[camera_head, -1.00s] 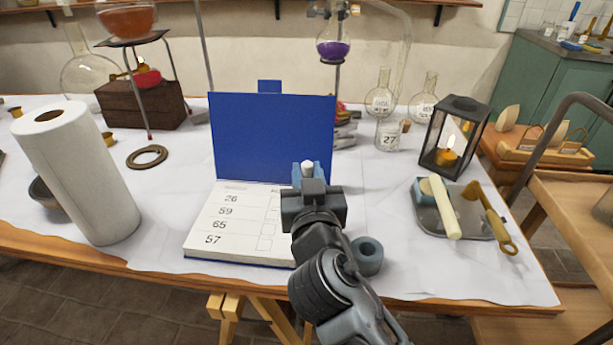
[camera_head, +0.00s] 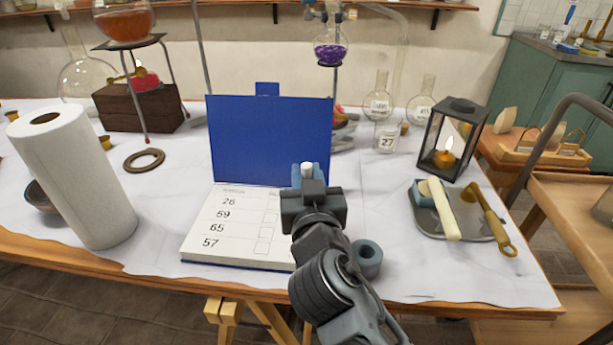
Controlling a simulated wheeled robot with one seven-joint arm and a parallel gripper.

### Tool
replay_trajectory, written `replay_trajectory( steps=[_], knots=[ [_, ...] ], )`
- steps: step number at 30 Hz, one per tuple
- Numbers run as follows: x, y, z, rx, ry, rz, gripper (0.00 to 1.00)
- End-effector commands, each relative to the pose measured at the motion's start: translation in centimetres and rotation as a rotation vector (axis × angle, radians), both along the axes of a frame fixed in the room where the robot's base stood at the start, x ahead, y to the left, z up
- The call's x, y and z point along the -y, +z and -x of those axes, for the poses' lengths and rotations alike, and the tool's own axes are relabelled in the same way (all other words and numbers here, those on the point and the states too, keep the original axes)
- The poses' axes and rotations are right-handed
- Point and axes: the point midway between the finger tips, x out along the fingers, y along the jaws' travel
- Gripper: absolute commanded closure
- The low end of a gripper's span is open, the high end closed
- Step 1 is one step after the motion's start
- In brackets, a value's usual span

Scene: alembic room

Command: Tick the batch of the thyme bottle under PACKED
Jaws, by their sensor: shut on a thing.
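An open book with a raised blue cover (camera_head: 270,140) stands on the table. Its white page (camera_head: 205,236) lists 26, 59, 65 and 57, with boxes to the right of the numbers. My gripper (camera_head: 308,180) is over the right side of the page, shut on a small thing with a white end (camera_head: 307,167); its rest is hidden. A jar labelled 27 (camera_head: 387,139) stands behind to the right. Two labelled flasks (camera_head: 377,103) (camera_head: 421,104) are behind it; I cannot make out thyme on any label.
A paper roll (camera_head: 72,180) stands left of the book. A grey ring (camera_head: 367,262) lies beside my wrist. A tray (camera_head: 440,226) with a pale bar and a brass tool, and a candle lantern (camera_head: 452,140), are at the right. A tripod and retort stand are behind.

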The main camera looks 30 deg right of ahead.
Motion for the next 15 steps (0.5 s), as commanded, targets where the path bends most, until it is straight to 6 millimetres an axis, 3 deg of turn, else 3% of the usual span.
replay_trajectory(
  steps=[15],
  knots=[
    [0.0, 3.5, 0.0, 0.001, 0.001, -0.001, 1.00]
  ],
)
